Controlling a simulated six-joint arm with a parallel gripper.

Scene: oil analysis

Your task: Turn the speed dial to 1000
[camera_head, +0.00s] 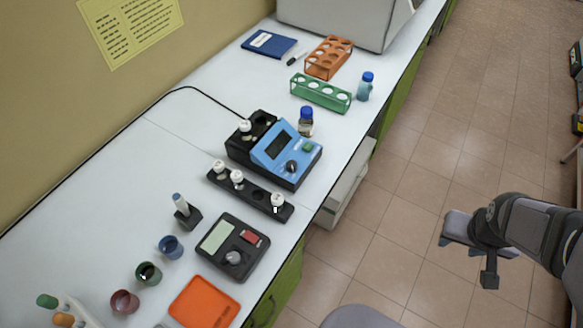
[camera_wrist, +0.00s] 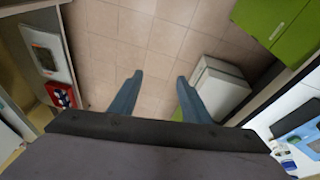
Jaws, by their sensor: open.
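A black device (camera_head: 228,245) with a pale screen, a red button and a round grey knob (camera_head: 233,258) lies at the bench's front. Behind it is a blue and black device (camera_head: 277,150) with a dark screen, a green button and a dark knob (camera_head: 291,166). I cannot tell which knob is the speed dial; no scale or reading is legible. My gripper (camera_head: 472,254) is off to the right, over the floor, well away from both. In the wrist view its two fingers (camera_wrist: 160,77) are apart and empty, with floor beyond.
A black rack (camera_head: 247,194) with white-capped vials stands between the devices. An orange tray (camera_head: 205,303), small coloured cups (camera_head: 171,246) and a pen-like tool in a stand (camera_head: 184,210) are near. A green rack (camera_head: 320,93), orange rack (camera_head: 329,58) and bottles stand farther back. The floor around my gripper is clear.

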